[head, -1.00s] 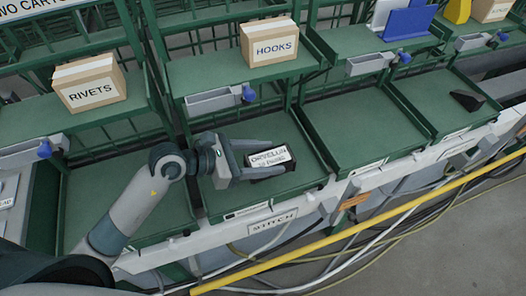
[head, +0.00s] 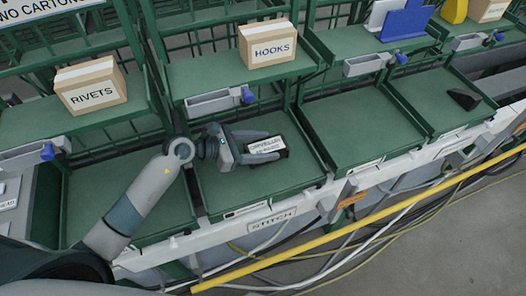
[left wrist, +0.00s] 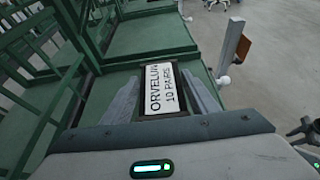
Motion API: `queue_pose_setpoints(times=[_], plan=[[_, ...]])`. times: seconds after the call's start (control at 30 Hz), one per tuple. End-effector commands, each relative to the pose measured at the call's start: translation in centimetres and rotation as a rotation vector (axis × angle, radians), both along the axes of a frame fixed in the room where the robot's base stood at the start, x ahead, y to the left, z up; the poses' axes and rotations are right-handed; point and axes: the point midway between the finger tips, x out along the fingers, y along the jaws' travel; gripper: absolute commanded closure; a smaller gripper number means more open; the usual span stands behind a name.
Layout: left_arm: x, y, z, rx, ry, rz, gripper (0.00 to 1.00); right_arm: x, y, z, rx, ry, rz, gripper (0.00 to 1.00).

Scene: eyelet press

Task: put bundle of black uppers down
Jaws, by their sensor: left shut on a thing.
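The bundle of black uppers (head: 283,153) is dark with a white label, which reads "ORVELLIN 10 PAIRS" or similar in the left wrist view (left wrist: 162,91). My left gripper (head: 265,149) is shut on it, with one finger on each side. The bundle is over the green tray (head: 290,184) above the "STITCH" label (head: 272,222). I cannot tell whether its underside touches the tray floor.
Cartons marked "RIVETS" (head: 92,85) and "HOOKS" (head: 267,43) stand on the shelf above. The tray to the right (head: 360,130) is empty. A small black piece (head: 463,99) lies in the far right tray. A yellow rail (head: 340,232) runs in front.

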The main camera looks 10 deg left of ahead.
Motion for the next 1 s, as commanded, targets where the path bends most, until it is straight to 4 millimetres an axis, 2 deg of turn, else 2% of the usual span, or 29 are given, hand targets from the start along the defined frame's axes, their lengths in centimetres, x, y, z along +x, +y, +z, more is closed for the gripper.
queue_pose_setpoints(times=[0.3, 0.73, 0.77, 0.83, 1.0], plan=[[0.0, 0.0, -3.1, -0.002, 0.001, 0.002, 0.78, 0.0, 0.0, 0.9, 0.0, 0.0, 0.0, 0.69], [0.0, 0.0, -3.7, -0.001, -0.001, 0.001, 0.78, 0.0, 0.5, 0.5, 0.005, 0.0, -0.002, 0.69], [0.0, 0.0, -3.8, 0.0, 0.0, 0.001, 0.44, 0.0, 0.5, 0.5, 0.005, -0.001, -0.002, 0.69], [0.0, 0.0, -3.7, 0.0, 0.0, 0.001, 0.28, 0.0, 0.6, 0.6, 0.006, -0.001, -0.001, 0.69], [0.0, 0.0, -3.7, 0.0, 0.0, 0.001, 0.28, 0.0, 0.6, 0.6, 0.006, -0.001, -0.001, 0.69]])
